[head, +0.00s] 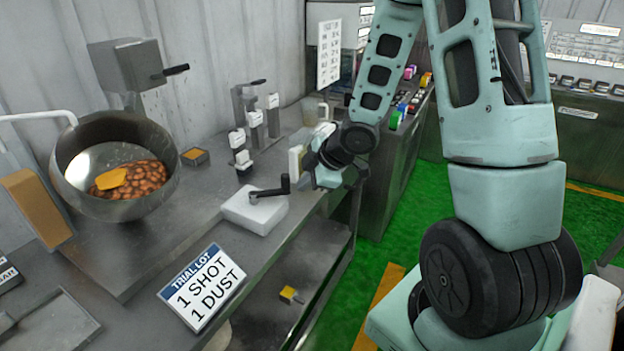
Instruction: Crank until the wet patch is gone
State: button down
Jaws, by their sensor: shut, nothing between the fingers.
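A steel drum (72,192) tilts open toward me at the left of the bench. Brown nut-like pieces (150,176) lie in its lower right, with a yellow-orange patch (111,179) on top at their left. A black crank (270,191) with an upright handle sits on a white box (252,212) at the bench's front edge. My gripper (318,172) is shut and empty, just right of and above the crank handle. I cannot tell from this view whether it touches the handle.
A hopper (128,66) with a black lever stands behind the drum. Labelled levers (252,122) stand behind the crank. A sign reading "TRIAL LOT 1 SHOT 1 DUST" (202,287) is at the bench's front. Green floor (375,235) lies open to the right.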

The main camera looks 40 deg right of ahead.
aim_at(285, 187)
jog(key=w+f+p, duration=0.1)
jog(key=w+f, duration=0.2)
jog(key=w, duration=0.3)
jog(key=shift+d+f+p, duration=0.15)
jog(key=shift+d+p, duration=0.15)
jog(key=shift+d, duration=0.05)
jog(key=shift+w+d+p, duration=0.1)
jog(key=shift+p, duration=0.25)
jog(key=shift+w+d+n+y+p, duration=0.25)
jog(key=shift+n+p, duration=0.25)
jog(key=shift+p, duration=0.3)
